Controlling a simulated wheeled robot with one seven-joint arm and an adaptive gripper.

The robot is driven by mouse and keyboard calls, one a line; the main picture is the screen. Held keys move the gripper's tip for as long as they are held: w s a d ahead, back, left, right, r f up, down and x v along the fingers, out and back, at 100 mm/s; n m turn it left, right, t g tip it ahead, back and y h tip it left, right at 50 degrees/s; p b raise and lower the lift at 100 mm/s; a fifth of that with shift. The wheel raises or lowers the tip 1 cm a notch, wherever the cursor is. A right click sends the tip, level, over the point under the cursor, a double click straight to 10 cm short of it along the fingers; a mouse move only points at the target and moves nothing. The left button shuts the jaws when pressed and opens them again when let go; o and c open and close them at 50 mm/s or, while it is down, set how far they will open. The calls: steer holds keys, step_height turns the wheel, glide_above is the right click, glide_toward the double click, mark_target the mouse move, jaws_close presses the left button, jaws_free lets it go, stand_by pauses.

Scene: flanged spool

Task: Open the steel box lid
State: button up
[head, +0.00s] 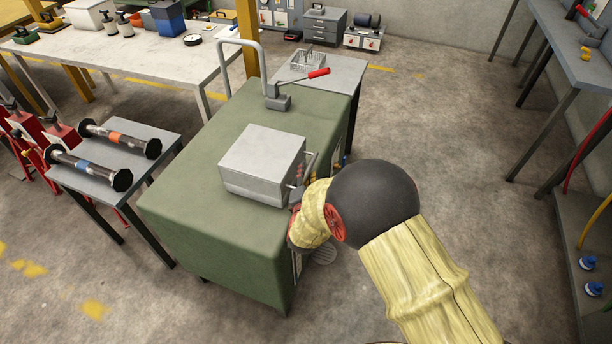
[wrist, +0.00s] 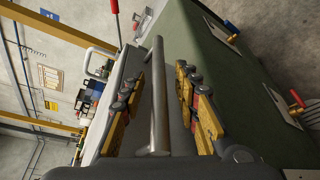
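The steel box (head: 262,160) sits on the green cabinet top (head: 190,185) in the head view, and its lid looks shut. A grey bar handle (head: 311,166) stands out along the box's right side, beside my gripper. In the wrist view the bar handle (wrist: 158,110) runs lengthwise between the two fingers of my gripper (wrist: 160,92). The fingers are apart, with a visible gap between the bar and each finger, so my gripper is open around the bar. In the head view my wrist hides most of the gripper.
A lever tool with a red grip (head: 300,80) stands on the cabinet behind the box, near a bent grey pipe rail (head: 243,45). Two flanged spools (head: 120,138) lie on a small table at left. The floor right of my arm is clear.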

steer(key=shift+w, duration=0.1)
steer(key=shift+c, duration=1)
jaws_close()
